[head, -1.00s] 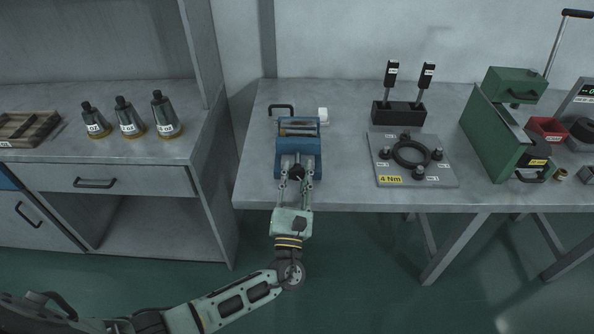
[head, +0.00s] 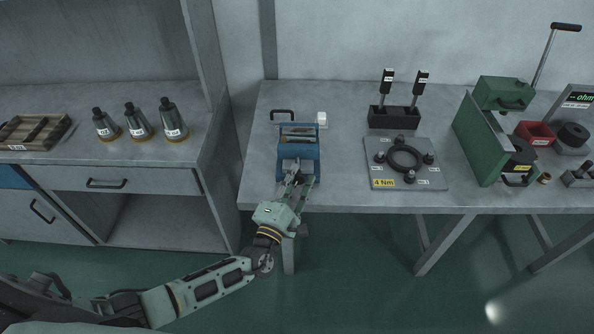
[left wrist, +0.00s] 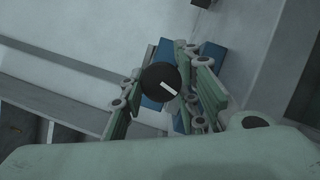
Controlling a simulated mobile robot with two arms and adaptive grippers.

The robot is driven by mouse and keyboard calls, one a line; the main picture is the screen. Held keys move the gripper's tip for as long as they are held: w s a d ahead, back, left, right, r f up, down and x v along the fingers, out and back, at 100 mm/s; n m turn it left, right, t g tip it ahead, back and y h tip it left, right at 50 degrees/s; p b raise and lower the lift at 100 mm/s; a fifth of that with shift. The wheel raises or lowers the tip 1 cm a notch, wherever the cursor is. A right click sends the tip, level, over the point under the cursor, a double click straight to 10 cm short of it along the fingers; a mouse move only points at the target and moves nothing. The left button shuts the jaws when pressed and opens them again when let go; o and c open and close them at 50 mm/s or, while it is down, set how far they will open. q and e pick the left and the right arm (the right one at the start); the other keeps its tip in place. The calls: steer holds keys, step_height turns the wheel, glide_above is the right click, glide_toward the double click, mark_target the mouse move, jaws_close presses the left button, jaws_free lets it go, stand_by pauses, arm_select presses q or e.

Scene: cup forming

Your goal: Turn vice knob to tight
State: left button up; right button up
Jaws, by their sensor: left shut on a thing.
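The blue vice (head: 299,155) stands at the front left of the grey workbench. Its knob faces the bench's front edge. In the left wrist view the round black knob (left wrist: 158,76) has a white line mark, and parts of the blue vice (left wrist: 213,55) show behind it. My left gripper (head: 294,175) reaches in from below at a slant, with its fingers on either side of the knob. It is shut on the knob. In the head view the fingers largely hide the knob. My right gripper is not in view.
Right of the vice lie a grey plate (head: 433,178) with a black ring and a black holder (head: 394,117) with two upright tools. A green press (head: 484,135) stands farther right. Several grey bottles stand on the left cabinet (head: 75,156). Bare bench lies between vice and plate.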

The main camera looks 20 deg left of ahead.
arm_select(q)
steer(key=shift+w+a+r+m+g+p, duration=0.15)
steer(key=shift+m+g+p, duration=0.25)
steer(key=shift+m+p, duration=0.75)
steer(key=shift+s+r+m+g+p, duration=0.1)
steer(key=shift+m+g+p, duration=0.3)
steer(key=shift+m+p, duration=0.75)
steer(key=shift+w, duration=0.1)
steer(key=o, duration=1.1)
